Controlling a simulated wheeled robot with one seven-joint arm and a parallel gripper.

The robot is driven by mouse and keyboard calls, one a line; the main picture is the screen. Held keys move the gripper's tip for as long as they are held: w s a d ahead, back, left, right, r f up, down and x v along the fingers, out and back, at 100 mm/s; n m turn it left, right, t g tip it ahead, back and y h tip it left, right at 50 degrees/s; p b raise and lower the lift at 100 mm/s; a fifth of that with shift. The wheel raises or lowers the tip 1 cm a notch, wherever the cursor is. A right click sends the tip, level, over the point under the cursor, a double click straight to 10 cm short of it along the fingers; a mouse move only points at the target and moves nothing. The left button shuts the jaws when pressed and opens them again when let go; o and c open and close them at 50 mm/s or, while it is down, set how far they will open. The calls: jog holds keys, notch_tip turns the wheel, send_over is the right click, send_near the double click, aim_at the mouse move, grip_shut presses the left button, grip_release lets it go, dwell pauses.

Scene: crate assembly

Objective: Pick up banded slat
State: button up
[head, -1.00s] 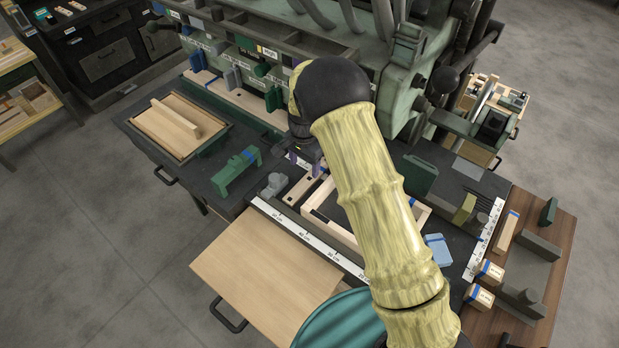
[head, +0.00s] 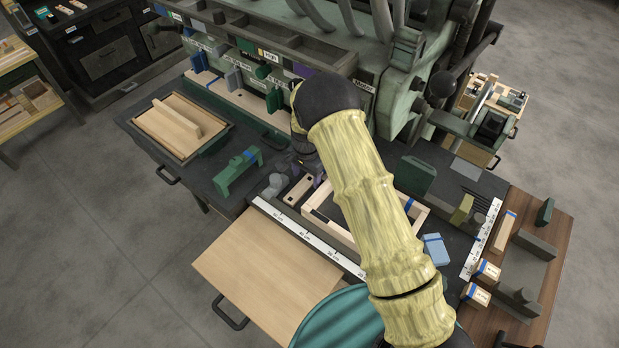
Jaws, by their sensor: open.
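A light wood slat with a blue band (head: 504,231) lies on the brown board at the right. Another blue band (head: 409,204) shows on the right part of the light wood crate frame (head: 424,218), which my arm partly covers. I cannot tell for sure which one is the banded slat. My gripper (head: 312,178) is small in the head view, low over the bench just behind the frame's left end and beside a light wood piece with dark holes (head: 298,191). It is open, and its fingertips are partly hidden. It is far from the slat at the right.
Two blue-banded blocks (head: 488,271) (head: 478,294) stand on the brown board (head: 545,262). A green fixture (head: 238,172) and a lidded tray (head: 172,128) are at left. A pale wood panel (head: 262,280) juts out in front. The machine (head: 385,65) rises behind.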

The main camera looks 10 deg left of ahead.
notch_tip(320, 180, down, 2)
dwell(0.5)
jog(key=shift+w, duration=0.1)
jog(key=c, duration=1.1)
jog(key=shift+d, duration=0.15)
